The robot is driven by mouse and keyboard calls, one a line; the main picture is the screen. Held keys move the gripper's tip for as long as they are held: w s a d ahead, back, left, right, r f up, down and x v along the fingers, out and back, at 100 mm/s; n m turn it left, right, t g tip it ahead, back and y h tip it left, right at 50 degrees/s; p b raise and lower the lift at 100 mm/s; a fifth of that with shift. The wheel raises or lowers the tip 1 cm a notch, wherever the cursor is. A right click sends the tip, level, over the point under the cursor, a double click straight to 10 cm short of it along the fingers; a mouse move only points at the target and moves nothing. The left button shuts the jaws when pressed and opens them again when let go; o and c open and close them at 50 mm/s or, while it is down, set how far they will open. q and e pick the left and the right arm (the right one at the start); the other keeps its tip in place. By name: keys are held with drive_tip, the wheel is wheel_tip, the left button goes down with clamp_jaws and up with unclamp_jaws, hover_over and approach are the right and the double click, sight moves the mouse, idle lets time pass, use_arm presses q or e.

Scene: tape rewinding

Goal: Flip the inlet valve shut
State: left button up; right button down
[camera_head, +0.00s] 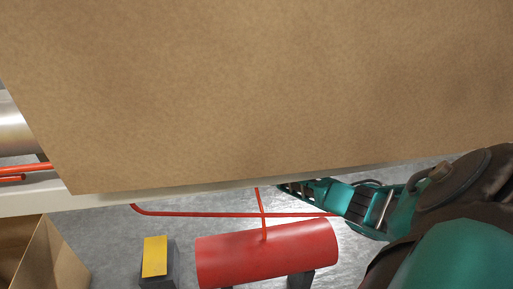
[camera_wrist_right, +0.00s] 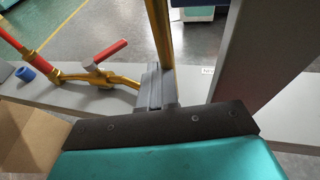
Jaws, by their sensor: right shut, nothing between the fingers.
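The valve shows in the right wrist view with a red lever handle (camera_wrist_right: 110,51) on a yellow pipe (camera_wrist_right: 122,81). The handle slants up to the right from its pivot, at an angle to the pipe. My right gripper (camera_wrist_right: 156,86) is shut and empty, to the right of the handle and apart from it. In the head view my right gripper (camera_head: 292,188) reaches in from the right, its tip partly hidden at the brown panel's lower edge. The valve cannot be made out in the head view. My left gripper is in neither view.
A large brown panel (camera_head: 270,90) fills the upper head view. Below are a red tank (camera_head: 266,255), a yellow-topped block (camera_head: 154,256) and a cardboard box (camera_head: 58,262). In the wrist view, an upright yellow pipe (camera_wrist_right: 160,30) and grey post (camera_wrist_right: 248,50) stand near the gripper.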

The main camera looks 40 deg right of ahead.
use_arm(q)
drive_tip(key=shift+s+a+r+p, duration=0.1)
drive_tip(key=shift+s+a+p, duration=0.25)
drive_tip(key=shift+p, duration=0.2)
use_arm(e)
drive_tip(key=shift+s+d+r, duration=0.2)
drive_tip(key=shift+s+r, duration=0.05)
drive_tip(key=shift+s, duration=0.45)
drive_tip(key=shift+s+d+r, duration=0.2)
drive_tip(key=shift+s+d, duration=0.05)
drive_tip(key=shift+s, duration=0.5)
drive_tip(key=shift+s+d+r, duration=0.2)
drive_tip(key=shift+s+r, duration=0.05)
drive_tip(key=shift+s, duration=0.45)
